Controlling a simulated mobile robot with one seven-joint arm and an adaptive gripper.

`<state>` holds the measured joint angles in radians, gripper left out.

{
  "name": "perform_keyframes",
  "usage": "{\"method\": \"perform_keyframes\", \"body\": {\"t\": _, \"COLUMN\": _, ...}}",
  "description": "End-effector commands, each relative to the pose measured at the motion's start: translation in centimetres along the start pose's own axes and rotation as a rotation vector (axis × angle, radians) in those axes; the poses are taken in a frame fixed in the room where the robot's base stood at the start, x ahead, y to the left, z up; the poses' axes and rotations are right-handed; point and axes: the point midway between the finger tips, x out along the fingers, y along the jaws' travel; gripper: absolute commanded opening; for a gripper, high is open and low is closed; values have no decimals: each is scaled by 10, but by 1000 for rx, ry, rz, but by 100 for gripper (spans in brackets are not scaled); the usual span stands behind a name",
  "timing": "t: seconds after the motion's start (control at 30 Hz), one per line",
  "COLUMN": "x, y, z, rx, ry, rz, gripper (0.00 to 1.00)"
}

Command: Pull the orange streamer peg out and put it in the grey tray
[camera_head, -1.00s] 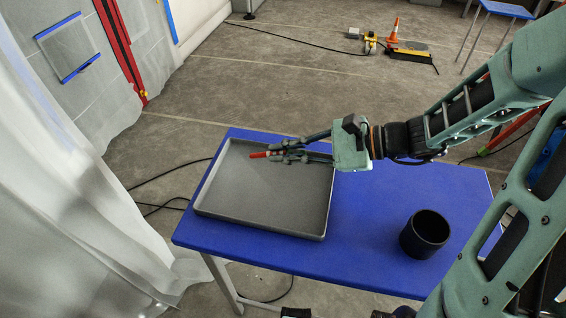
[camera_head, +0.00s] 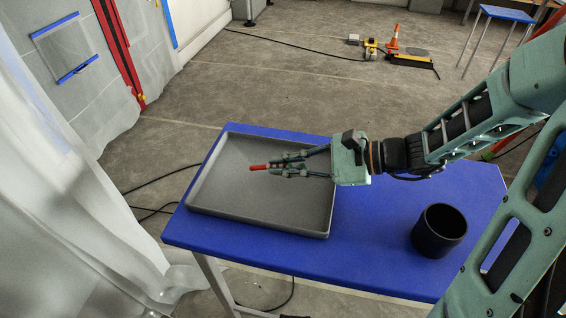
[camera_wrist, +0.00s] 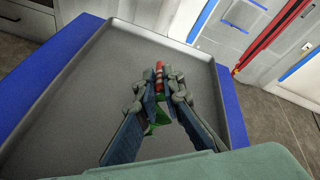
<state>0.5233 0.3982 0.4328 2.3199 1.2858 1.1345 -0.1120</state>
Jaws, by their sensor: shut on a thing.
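My gripper (camera_head: 272,167) is shut on a slim red-orange peg (camera_head: 258,167). The peg's end sticks out past the fingertips, pointing left in the head view. In the wrist view the gripper (camera_wrist: 160,90) holds the peg (camera_wrist: 159,70) between its fingertips, and a bit of green (camera_wrist: 155,122) shows between the fingers. The rest of the peg is hidden by the fingers. The grey tray (camera_head: 262,223) lies on the blue table, and the peg is over its inside. Its floor (camera_wrist: 95,85) looks empty. The height of the peg above the floor is hard to tell.
A black cup (camera_head: 438,232) stands on the blue table (camera_head: 380,255), right of the tray. A pale translucent curtain (camera_head: 60,200) hangs at the left. An orange cone (camera_head: 393,38) and a yellow tool are on the floor far behind.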

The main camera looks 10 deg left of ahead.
Motion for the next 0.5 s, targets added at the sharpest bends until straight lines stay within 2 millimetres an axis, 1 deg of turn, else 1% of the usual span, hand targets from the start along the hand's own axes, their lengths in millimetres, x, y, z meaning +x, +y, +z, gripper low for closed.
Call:
{"method": "perform_keyframes", "body": {"t": 0.03, "x": 3, "y": 4, "z": -6, "rx": 0, "ry": 0, "rz": 0, "gripper": 0}}
{"method": "perform_keyframes", "body": {"t": 0.13, "x": 4, "y": 7, "z": -9, "rx": 1, "ry": 0, "rz": 0, "gripper": 0}}
{"method": "perform_keyframes", "body": {"t": 0.47, "x": 4, "y": 7, "z": -10, "rx": 0, "ry": 0, "rz": 0, "gripper": 0}}
{"method": "perform_keyframes", "body": {"t": 0.5, "x": 4, "y": 7, "z": -10, "rx": 0, "ry": 0, "rz": 0, "gripper": 11}}
